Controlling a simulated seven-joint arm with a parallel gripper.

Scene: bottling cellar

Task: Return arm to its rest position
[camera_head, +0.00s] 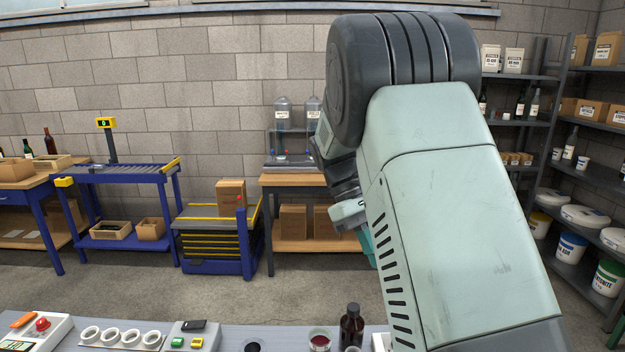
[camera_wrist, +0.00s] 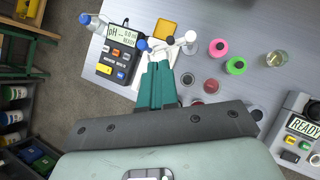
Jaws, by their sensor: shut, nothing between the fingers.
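My gripper (camera_wrist: 158,66) shows in the wrist view as two green fingers pressed together, shut and empty, pointing down over the grey bench (camera_wrist: 195,20). In the head view my arm rises large at centre right, and the gripper (camera_head: 366,246) is mostly hidden behind it, with only a little of its teal part showing. In the wrist view, the fingertips appear close to the pH meter (camera_wrist: 119,54) and a small white-topped item; I cannot tell the height above them.
The bench holds a pink ring (camera_wrist: 217,47), a green ring (camera_wrist: 236,65), a clear glass (camera_wrist: 275,58), a dark bottle (camera_head: 351,328), a red-filled cup (camera_head: 320,341), a white cup rack (camera_head: 120,337) and a red-button box (camera_head: 38,328). Shelves (camera_head: 520,122) stand at right.

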